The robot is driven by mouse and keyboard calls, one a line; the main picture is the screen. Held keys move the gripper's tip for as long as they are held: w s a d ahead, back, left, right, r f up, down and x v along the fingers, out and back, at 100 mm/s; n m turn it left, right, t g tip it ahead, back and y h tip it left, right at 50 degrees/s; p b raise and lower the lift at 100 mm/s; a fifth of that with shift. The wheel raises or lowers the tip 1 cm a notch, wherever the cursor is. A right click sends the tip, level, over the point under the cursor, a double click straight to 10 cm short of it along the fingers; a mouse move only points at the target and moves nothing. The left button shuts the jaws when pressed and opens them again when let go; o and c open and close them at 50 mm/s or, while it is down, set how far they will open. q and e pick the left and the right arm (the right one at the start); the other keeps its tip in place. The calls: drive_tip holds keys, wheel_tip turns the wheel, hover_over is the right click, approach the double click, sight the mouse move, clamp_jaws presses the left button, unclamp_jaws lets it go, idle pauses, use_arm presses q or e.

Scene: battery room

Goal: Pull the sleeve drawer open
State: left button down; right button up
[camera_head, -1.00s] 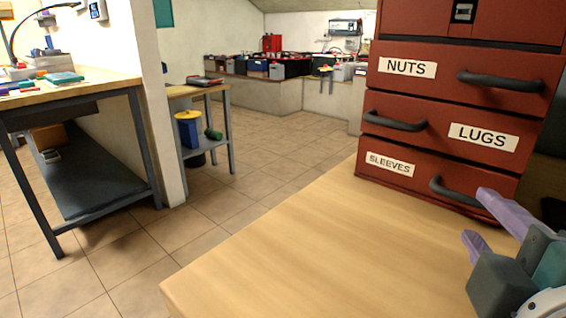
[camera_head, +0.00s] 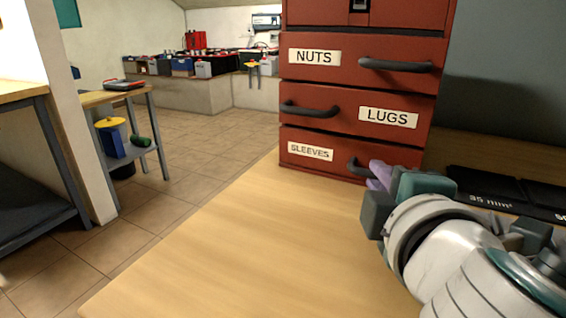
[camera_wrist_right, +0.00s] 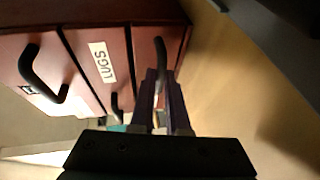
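The sleeve drawer (camera_head: 326,170) is the lowest drawer of the red cabinet, marked SLEEVES, and its front is flush with the cabinet. Its dark bow handle (camera_head: 354,166) is at the right of its front and is partly hidden by my fingers. My right gripper (camera_head: 376,178) is at this handle. In the right wrist view the handle (camera_wrist_right: 160,52) runs between the two purple fingertips of the right gripper (camera_wrist_right: 162,85), which are close together on it. My left gripper is not in view.
Above are the LUGS drawer (camera_head: 350,112) and the NUTS drawer (camera_head: 340,72), both shut, with handles of their own. The wooden bench top (camera_head: 240,240) in front is clear. A black labelled tray (camera_head: 500,192) lies right of the cabinet.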

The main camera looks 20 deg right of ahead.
clamp_jaws()
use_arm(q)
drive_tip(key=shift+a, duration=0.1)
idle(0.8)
